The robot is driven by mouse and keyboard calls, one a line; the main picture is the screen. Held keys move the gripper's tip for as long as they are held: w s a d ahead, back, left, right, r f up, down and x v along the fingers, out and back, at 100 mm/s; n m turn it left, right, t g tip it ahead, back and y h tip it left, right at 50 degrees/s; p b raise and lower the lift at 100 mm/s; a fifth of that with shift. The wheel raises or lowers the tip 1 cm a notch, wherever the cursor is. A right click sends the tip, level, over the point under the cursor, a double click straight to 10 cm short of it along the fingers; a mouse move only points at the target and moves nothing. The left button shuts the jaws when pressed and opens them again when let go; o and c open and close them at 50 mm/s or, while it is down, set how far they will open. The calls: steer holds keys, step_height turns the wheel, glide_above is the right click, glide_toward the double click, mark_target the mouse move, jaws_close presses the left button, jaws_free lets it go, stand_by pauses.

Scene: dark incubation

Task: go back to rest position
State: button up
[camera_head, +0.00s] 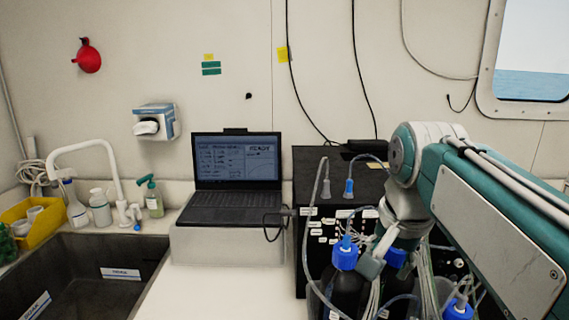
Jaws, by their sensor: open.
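My arm (495,230) is teal and grey. It reaches in from the right edge and bends down at a grey joint in front of the black box. My gripper (372,262) is at its lower end, small and partly lost among tubes and bottles. It is open, and I see nothing held in it. It is close to a dark bottle with a blue cap (345,254). I cannot tell whether it touches the cap or the tubes.
A black box (330,178) with labels and cables stands behind the bottles. Clear tubes loop around my gripper. A laptop (237,170) sits on a white block left of it. A dark sink (80,280) is at the lower left. White counter (215,285) is bare in front of the laptop.

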steer(key=s+f+n+t, duration=0.2)
steer(key=s+f+n, duration=0.5)
steer(key=s+f, duration=0.4)
step_height(320, 180, down, 3)
steer(key=shift+s+f+n, duration=0.1)
steer(key=shift+s+n, duration=0.05)
steer(key=shift+n, duration=0.25)
